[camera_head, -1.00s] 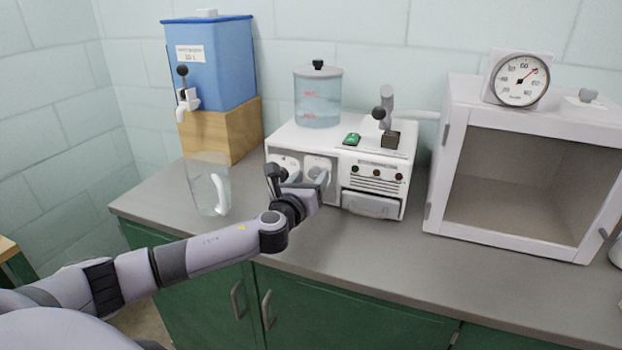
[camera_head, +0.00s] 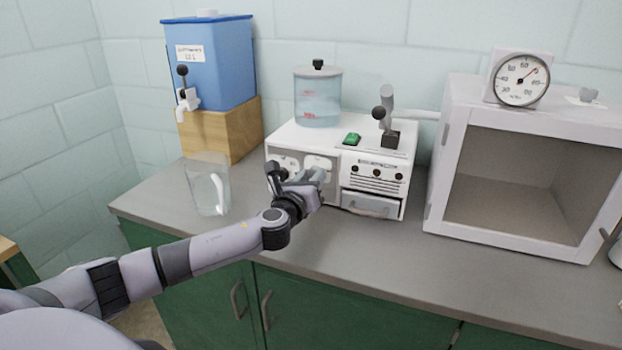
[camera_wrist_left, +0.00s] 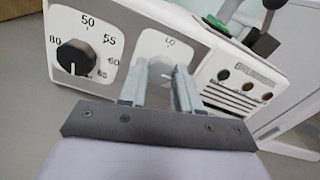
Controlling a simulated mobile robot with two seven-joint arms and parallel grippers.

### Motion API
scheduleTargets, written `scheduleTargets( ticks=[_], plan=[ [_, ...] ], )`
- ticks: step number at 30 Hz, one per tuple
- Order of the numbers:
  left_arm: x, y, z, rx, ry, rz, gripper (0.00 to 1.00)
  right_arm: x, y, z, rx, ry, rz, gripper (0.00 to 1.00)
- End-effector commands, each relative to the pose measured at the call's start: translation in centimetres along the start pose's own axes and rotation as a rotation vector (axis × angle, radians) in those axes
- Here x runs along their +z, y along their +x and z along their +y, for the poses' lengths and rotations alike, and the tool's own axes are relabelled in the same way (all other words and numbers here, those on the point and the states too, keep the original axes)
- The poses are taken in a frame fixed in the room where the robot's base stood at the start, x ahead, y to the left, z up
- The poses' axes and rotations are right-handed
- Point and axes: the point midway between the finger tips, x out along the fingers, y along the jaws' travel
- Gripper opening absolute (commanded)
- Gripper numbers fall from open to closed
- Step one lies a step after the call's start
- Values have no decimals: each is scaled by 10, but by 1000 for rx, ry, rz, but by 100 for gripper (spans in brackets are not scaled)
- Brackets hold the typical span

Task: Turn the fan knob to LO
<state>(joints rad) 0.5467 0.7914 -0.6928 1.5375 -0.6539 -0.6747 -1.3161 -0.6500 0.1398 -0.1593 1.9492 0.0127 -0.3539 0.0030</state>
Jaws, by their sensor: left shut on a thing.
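The white machine (camera_head: 283,133) stands on the counter with two dial plates at the left of its front. My left gripper (camera_head: 312,178) is at the right-hand dial plate. In the left wrist view my gripper fingers (camera_wrist_left: 160,88) are closed around the fan knob (camera_wrist_left: 160,69), which they mostly hide. The plate behind it shows the mark LO (camera_wrist_left: 169,42) above the fingers; the knob's pointer cannot be made out. A black knob (camera_wrist_left: 76,57) on a plate with numbers is to the left, apart from the gripper. My right gripper is not in view.
A clear pitcher (camera_head: 207,186) stands left of my gripper, near a blue water tank (camera_head: 212,65). A drawer (camera_head: 371,205) and lamps are right of the dials. A white chamber (camera_head: 436,190) with a gauge (camera_head: 522,79) stands further right. The counter front is clear.

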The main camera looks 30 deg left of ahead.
Motion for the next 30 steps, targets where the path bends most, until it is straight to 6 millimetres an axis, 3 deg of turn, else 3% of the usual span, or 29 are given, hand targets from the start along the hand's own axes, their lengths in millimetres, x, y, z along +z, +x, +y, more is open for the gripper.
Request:
scheduleTargets(
  ticks=[30],
  plan=[
    [-1,0,0,1,-885,-1,2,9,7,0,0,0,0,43]
  ],
)
